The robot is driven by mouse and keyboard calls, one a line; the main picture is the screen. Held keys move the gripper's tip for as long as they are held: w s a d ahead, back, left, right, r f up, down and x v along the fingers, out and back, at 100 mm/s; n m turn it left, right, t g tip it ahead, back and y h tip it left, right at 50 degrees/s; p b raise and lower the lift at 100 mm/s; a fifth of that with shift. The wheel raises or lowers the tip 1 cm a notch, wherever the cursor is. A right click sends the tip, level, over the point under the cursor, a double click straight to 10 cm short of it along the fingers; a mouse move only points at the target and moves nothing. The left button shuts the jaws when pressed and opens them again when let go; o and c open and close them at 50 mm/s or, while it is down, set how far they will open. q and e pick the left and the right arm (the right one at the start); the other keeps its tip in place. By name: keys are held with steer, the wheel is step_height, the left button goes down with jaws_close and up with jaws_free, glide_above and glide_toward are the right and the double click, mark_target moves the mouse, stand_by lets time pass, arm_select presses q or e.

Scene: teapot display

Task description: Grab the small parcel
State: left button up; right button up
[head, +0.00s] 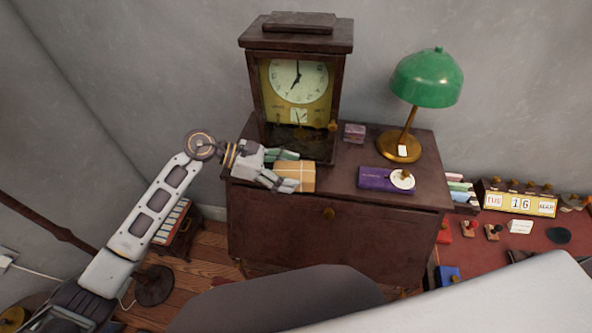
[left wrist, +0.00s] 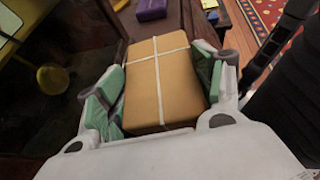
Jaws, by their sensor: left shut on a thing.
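The small parcel is a tan box (head: 296,175) tied with white string, at the front left of the dark wooden cabinet top in the head view. It fills the middle of the left wrist view (left wrist: 158,85). My left gripper (head: 291,170) is shut on the parcel, with its green-padded fingers on two opposite sides, as the left wrist view (left wrist: 160,92) shows. I cannot tell whether the parcel touches the cabinet top. My right gripper is not in view.
A tall clock (head: 298,85) stands right behind the parcel. A purple box (head: 380,179), a small purple block (head: 354,133) and a green lamp (head: 428,80) stand to the right on the cabinet (head: 290,222). A red desk with a calendar (head: 520,203) is at far right.

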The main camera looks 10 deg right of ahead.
mark_target(288, 172)
arm_select(q)
steer(key=shift+r, duration=0.1)
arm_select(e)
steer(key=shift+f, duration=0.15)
arm_select(q)
steer(key=shift+s+r, duration=0.15)
steer(key=shift+c, duration=0.2)
step_height(288, 172, up, 11)
steer(key=b, duration=0.2)
steer(key=s+a+b, duration=0.2)
steer(key=s+a, duration=0.1)
steer(key=s, duration=0.6)
steer(key=s+a+b, duration=0.2)
steer(key=s+a, duration=0.2)
steer(key=s, duration=0.5)
steer(key=shift+a, duration=0.25)
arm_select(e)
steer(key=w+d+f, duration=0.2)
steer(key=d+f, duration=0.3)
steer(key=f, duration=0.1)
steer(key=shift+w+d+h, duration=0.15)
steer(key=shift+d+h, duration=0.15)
arm_select(q)
steer(key=shift+s, duration=0.1)
